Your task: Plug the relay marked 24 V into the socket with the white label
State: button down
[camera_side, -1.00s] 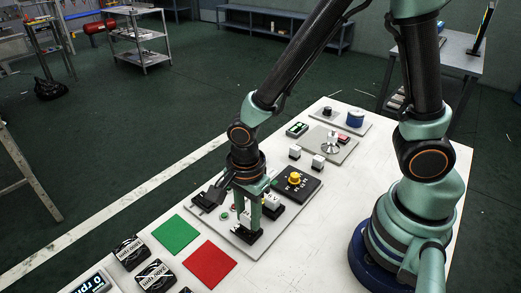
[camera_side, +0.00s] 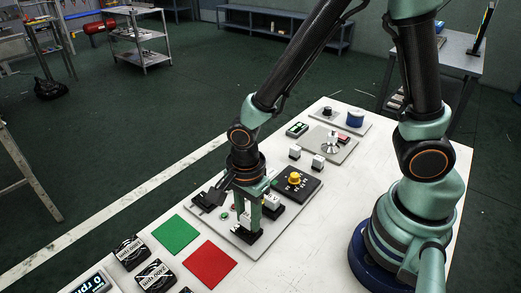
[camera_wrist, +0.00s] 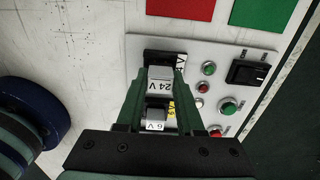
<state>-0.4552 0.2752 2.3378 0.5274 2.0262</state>
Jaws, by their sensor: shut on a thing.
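The relay marked 24 V (camera_wrist: 160,82) is white and grey and sits between the fingers of my gripper (camera_wrist: 157,90), which is shut on it. In the side view my gripper (camera_side: 249,222) points down at a black socket (camera_side: 246,238) near the front of the grey panel. In the wrist view this socket (camera_wrist: 157,57) shows just beyond the relay, with a white label (camera_wrist: 181,66) beside it, partly covered by a finger. I cannot tell whether the relay is seated in it.
A second relay marked 6 V (camera_wrist: 154,125) stands beside the held relay, near a yellow label (camera_wrist: 171,108). Lamps, buttons and a black switch (camera_wrist: 247,73) are on the panel (camera_wrist: 215,55). Red (camera_side: 208,264) and green (camera_side: 174,235) mats lie close by.

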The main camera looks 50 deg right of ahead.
aim_at(248, 215)
jog(key=shift+f, duration=0.75)
jog(key=shift+c, duration=2.3)
grip_release()
notch_tip(248, 215, up, 12)
jog(key=w+d+r+n+t, duration=0.1)
jog(key=d+r+n+t, duration=0.4)
jog(key=d+r+n, duration=0.5)
jog(key=d+n, duration=0.3)
jog(key=n, duration=0.5)
jog(key=shift+d+r+t, duration=0.15)
jog(key=shift+d+t, duration=0.1)
jog(key=shift+t, duration=0.05)
